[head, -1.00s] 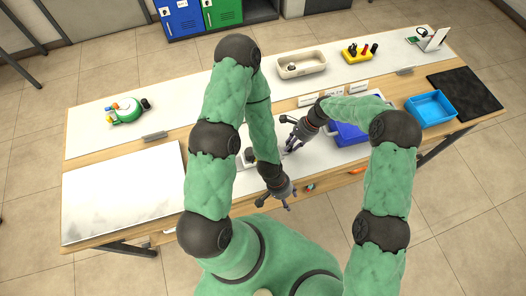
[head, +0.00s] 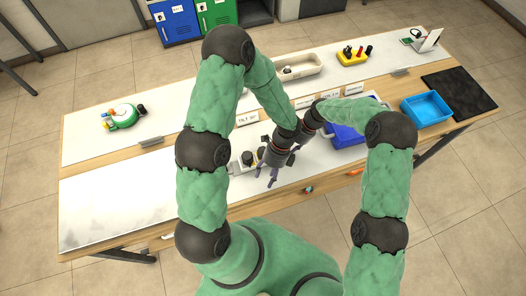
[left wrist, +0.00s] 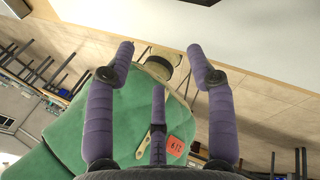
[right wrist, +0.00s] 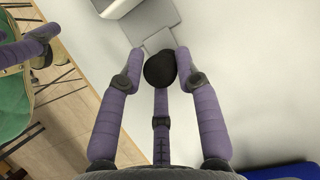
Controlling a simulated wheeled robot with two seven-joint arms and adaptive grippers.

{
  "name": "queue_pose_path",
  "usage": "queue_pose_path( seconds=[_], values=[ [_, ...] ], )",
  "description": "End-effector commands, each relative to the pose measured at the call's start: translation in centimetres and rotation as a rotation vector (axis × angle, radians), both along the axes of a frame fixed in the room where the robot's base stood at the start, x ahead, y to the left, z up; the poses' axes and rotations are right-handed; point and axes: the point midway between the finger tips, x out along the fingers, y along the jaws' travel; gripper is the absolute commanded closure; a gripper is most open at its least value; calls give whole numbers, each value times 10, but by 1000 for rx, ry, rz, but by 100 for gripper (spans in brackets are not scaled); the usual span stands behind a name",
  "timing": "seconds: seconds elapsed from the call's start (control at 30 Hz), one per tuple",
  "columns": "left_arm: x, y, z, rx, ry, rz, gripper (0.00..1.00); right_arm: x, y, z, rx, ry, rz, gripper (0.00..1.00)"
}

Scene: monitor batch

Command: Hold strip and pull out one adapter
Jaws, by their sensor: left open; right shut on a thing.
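A pale strip (head: 238,165) lies on the white table in the head view, left of my grippers, with a dark adapter on it. In the right wrist view a black rounded adapter (right wrist: 160,70) sits between the fingertips of my right gripper (right wrist: 158,58), which is shut on it; pale grey blocks (right wrist: 158,42) show just beyond. In the head view my left gripper (head: 269,178) hangs just right of the strip, open and empty, and covers most of the right gripper.
A blue bin (head: 346,135) stands right of the grippers, partly behind my right arm. A blue tray (head: 428,108) and black mat (head: 462,92) lie farther right. A cream tray (head: 298,66), yellow holder (head: 352,56) and green item (head: 122,117) stand at the back.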

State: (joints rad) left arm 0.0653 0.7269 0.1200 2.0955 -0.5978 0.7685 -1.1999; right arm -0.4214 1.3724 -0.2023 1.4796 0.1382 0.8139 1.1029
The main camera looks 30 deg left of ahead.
Motion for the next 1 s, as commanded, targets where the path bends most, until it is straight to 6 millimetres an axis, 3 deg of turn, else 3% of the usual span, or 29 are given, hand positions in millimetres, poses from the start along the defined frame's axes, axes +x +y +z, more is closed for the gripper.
queue_pose_path(
  seconds=[0.2, 0.3, 0.67, 1.0],
  values=[
    [-34, 79, 10, 6, 208, -269, 45, 0, 0, -1, 0, 0, -1, 100],
    [-47, 109, 17, -3, 302, -372, 45, 0, 0, -1, 1, -1, 0, 100],
    [-81, 185, 44, -57, 581, -610, 45, 0, 0, -1, 1, -1, 0, 100],
    [7, 165, 55, -131, 302, -380, 45, 0, 0, -1, 1, -2, -1, 100]
  ],
)
